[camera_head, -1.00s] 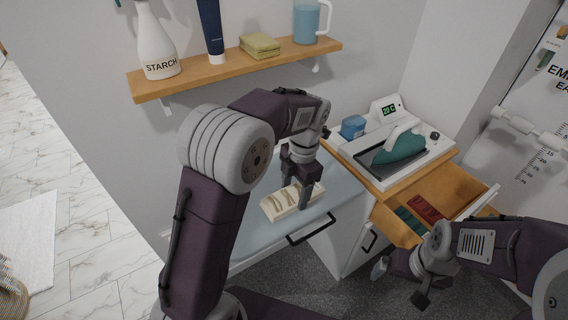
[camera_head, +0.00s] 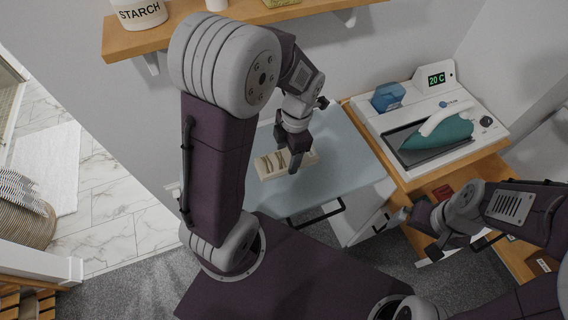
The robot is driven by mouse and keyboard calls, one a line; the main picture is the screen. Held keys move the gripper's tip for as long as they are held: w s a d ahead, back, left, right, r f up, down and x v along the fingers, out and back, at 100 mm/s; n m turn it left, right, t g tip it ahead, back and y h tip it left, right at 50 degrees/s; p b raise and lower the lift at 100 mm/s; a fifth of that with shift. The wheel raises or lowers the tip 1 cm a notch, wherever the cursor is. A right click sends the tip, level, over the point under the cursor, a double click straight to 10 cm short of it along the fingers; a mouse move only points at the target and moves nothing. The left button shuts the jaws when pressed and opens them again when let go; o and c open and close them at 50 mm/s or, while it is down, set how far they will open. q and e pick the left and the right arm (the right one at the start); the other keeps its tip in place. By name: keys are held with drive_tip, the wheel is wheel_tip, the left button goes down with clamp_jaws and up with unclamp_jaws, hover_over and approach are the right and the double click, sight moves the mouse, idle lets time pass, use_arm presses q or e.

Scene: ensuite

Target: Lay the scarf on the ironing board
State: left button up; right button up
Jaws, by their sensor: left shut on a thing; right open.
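A cream folded cloth with brown markings, which looks like the scarf (camera_head: 268,168), is in my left gripper (camera_head: 292,164). The gripper points down and its fingers are shut on the cloth. The cloth is over the pale blue top of the ironing board (camera_head: 345,158), toward its left part. I cannot tell whether its underside touches the board. My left arm hides the board's left end. My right gripper (camera_head: 420,235) is open and empty, at the right near the drawer, apart from the board.
An iron (camera_head: 440,133) rests on a white station with a blue container (camera_head: 388,96), right of the board. The wooden drawer (camera_head: 515,262) below is open, with a red item (camera_head: 443,192) partly visible. A wooden shelf (camera_head: 125,42) hangs above the board. A handle (camera_head: 318,216) is at the board's front.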

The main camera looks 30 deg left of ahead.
sight(284, 166)
use_arm(q)
drive_tip(key=shift+s+a+f, duration=0.25)
drive_tip(key=shift+s+a, duration=0.1)
drive_tip(key=shift+s, duration=0.2)
wheel_tip(284, 166, down, 4)
drive_tip(key=shift+w+f, duration=0.1)
drive_tip(key=shift+w, duration=0.05)
drive_tip(key=shift+f+b, duration=0.15)
drive_tip(key=shift+b, duration=0.25)
drive_tip(key=o, duration=1.4)
drive_tip(key=shift+o, duration=0.2)
